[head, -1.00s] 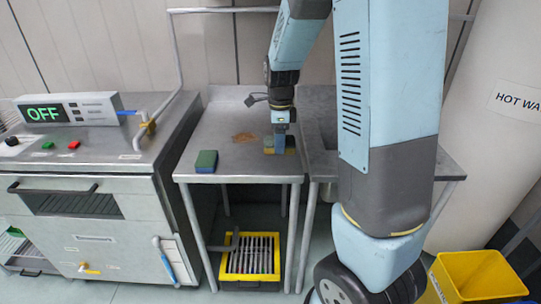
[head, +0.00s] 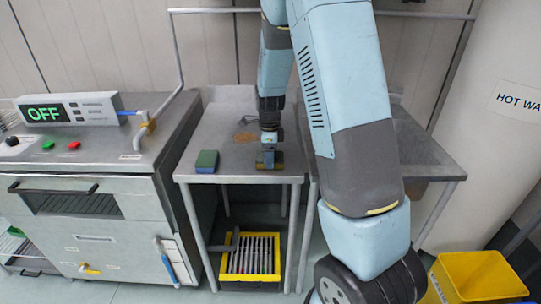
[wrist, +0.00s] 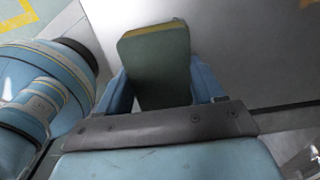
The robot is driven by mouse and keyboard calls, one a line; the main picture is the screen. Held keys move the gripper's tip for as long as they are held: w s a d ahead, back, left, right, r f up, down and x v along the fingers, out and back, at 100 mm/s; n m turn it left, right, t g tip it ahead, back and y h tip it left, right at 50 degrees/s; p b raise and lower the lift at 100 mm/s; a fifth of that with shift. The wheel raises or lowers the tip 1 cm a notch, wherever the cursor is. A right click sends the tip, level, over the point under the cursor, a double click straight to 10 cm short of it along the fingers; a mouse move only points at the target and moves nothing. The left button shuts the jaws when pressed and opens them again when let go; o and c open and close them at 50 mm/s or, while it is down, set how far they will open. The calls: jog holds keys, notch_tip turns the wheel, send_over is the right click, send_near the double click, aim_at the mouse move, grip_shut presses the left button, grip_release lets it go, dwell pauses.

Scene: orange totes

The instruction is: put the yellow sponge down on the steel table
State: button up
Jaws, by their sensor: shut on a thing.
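My gripper (head: 269,156) is shut on the yellow sponge (head: 279,167), over the front right part of the steel table (head: 230,177). In the wrist view the sponge (wrist: 160,62) shows a dull green face and a yellow edge, between the two blue fingers of my gripper (wrist: 160,88). In the head view the sponge is low, at or just above the tabletop. I cannot tell whether it touches the table.
A second sponge, green and blue (head: 206,161), lies on the table to the left. A brown patch (head: 244,137) marks the tabletop behind. A steel sink unit (head: 425,155) adjoins on the right, a stove-like unit (head: 90,165) on the left. A yellow-rimmed crate (head: 225,265) sits below.

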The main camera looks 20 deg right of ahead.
jog(key=o, duration=0.9)
jog(key=shift+f, duration=0.1)
jog(key=shift+o, duration=0.2)
notch_tip(320, 180, up, 12)
jog(key=s+r+n+t, duration=0.2)
jog(key=s+r+n, duration=0.8)
jog(key=s+r, duration=0.2)
jog(key=s+r+n+t, duration=0.1)
jog(key=s+r+n, duration=0.1)
jog(key=s+n, duration=0.3)
jog(key=s+r+n+t, duration=0.1)
jog(key=s+n+t, duration=0.1)
jog(key=s+n, duration=0.4)
jog(key=s, duration=0.5)
jog(key=shift+s+d+r+n+t, duration=0.15)
jog(key=shift+d+r+n+t, duration=0.1)
jog(key=shift+r+n+t, duration=0.1)
